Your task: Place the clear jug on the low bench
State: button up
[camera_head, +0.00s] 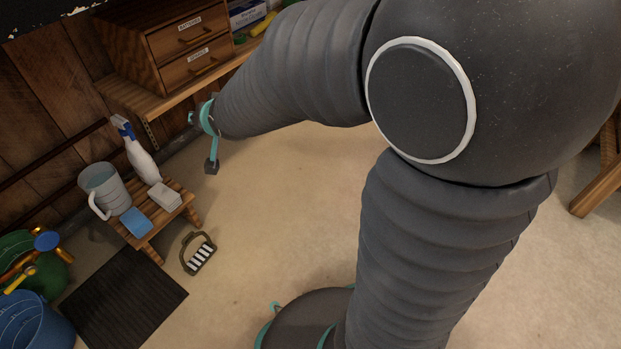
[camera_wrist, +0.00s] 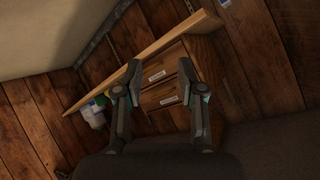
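The clear jug (camera_head: 112,193), greyish and see-through with a pale handle, stands upright at the left end of the low bench (camera_head: 146,239), a small wooden one. It looks to rest on the bench top. My gripper (camera_head: 201,143) is up and to the right of the bench, apart from the jug. In the wrist view my gripper (camera_wrist: 159,66) is open, with nothing between its fingers. The jug is not seen in the wrist view.
A white spray bottle (camera_head: 142,160), pale block (camera_head: 164,196) and blue sponge (camera_head: 136,222) share the bench. A brush (camera_head: 199,253) and dark mat (camera_head: 123,300) lie on the floor. A drawer chest (camera_head: 170,40) stands on the shelf (camera_head: 130,97) near my gripper. Blue bucket (camera_head: 38,325) is lower left.

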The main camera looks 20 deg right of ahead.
jog(key=s+d+r+n+g+h, duration=0.1)
jog(key=s+d, duration=0.3)
jog(key=s, duration=0.5)
jog(key=s+d+r+n+g+h, duration=0.1)
jog(key=s+d, duration=0.3)
jog(key=s, duration=0.5)
jog(key=s+d+r+n+g, duration=0.1)
jog(key=s+d+g, duration=0.2)
jog(key=s, duration=0.7)
jog(key=shift+d+r+h, duration=0.4)
jog(key=shift+d, duration=0.4)
jog(key=shift+a, duration=0.1)
